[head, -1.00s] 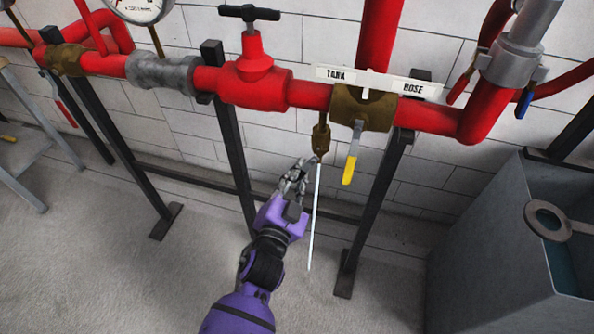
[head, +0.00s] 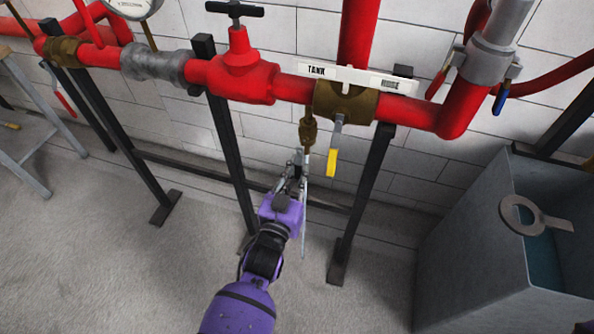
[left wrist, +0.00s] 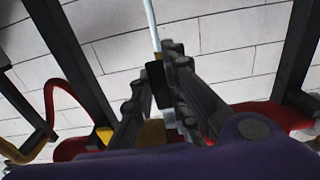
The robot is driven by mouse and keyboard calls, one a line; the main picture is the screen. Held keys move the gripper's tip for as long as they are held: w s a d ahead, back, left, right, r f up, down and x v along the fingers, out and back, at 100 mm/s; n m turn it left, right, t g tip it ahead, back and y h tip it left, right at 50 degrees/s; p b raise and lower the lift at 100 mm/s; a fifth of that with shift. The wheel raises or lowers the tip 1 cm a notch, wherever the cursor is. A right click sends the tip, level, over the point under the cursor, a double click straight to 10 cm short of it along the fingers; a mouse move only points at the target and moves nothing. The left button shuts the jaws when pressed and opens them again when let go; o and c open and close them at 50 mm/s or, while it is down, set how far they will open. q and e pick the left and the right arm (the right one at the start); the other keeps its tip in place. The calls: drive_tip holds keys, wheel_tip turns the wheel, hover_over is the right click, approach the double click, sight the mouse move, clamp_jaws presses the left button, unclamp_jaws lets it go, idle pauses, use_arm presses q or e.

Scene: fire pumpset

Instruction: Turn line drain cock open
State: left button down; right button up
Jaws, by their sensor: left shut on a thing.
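The line drain cock (head: 309,132) is a small brass fitting hanging under the red pipe, just left of a larger brass valve (head: 345,102). A thin pale tube (head: 304,225) hangs below it. My left gripper (head: 297,165) is just under the cock, with its fingers shut at the cock's lower end. In the left wrist view the fingers (left wrist: 165,90) close around a small dark piece (left wrist: 158,84), which seems to be the cock's handle. The pale tube (left wrist: 152,25) runs away beyond them. The fingers hide much of the grasped part. My right gripper is not in view.
A yellow-tipped lever (head: 332,162) hangs close right of the cock. Black support legs (head: 232,150) stand on both sides. A grey tank (head: 475,235) with a ring-ended tool (head: 525,215) on it is at the right. Floor in front is clear.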

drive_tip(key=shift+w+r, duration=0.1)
use_arm(q)
drive_tip(key=c, duration=1.7)
unclamp_jaws()
drive_tip(key=shift+s, duration=0.1)
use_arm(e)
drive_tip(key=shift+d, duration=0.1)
use_arm(q)
drive_tip(key=v, duration=1.2)
drive_tip(key=shift+r, duration=0.1)
